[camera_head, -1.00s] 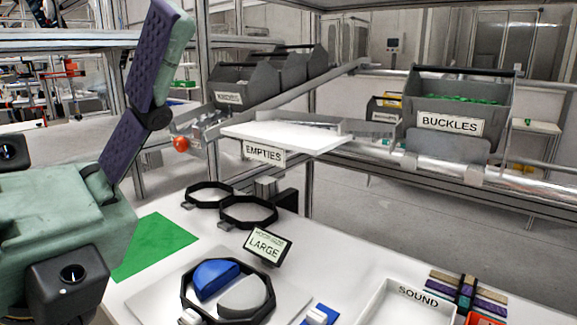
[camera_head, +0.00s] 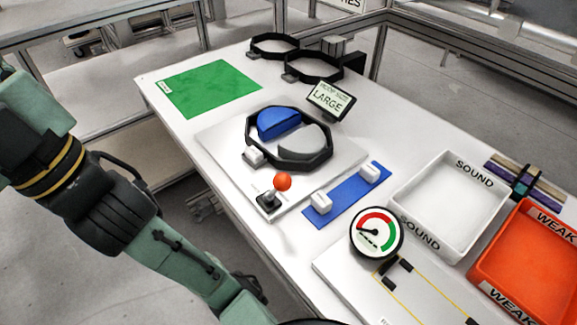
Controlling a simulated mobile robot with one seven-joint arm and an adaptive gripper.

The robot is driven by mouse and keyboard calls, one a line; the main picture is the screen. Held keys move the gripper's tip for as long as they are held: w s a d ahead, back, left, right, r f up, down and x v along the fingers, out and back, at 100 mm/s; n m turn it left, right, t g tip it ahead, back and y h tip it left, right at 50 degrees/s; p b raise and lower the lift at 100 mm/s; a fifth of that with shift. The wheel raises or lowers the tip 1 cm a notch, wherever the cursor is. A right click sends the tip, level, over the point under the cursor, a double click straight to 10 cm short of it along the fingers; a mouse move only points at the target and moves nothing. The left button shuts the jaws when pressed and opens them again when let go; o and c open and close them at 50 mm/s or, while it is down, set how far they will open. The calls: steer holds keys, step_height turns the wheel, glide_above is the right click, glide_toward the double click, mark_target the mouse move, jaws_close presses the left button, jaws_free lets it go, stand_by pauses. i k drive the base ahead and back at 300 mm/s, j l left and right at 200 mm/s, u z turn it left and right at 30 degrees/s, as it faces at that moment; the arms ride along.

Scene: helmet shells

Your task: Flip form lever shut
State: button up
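The form lever (camera_head: 283,182) has a red ball knob on a short stem. It rises from a small black base on the front corner of a pale plate (camera_head: 225,150), leaning a little to the right. On the same plate sits a black octagonal ring (camera_head: 327,155) around a blue half-block (camera_head: 278,123) and a grey half-block (camera_head: 303,143), with a gap between the halves. My arm (camera_head: 110,205) crosses the lower left, well apart from the lever. My gripper is not in view.
A blue strip (camera_head: 347,198) with two white blocks lies right of the lever, then a dial gauge (camera_head: 377,232). A white SOUND tray (camera_head: 450,195) and orange WEAK tray (camera_head: 530,265) stand at right. A LARGE sign (camera_head: 331,100) stands behind the ring. A green mat (camera_head: 210,88) lies at back left.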

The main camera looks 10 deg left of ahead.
mark_target(282, 182)
steer(key=k, duration=0.65)
steer(key=z, duration=1.2)
steer(key=k+j, duration=1.05)
steer(key=j, duration=0.05)
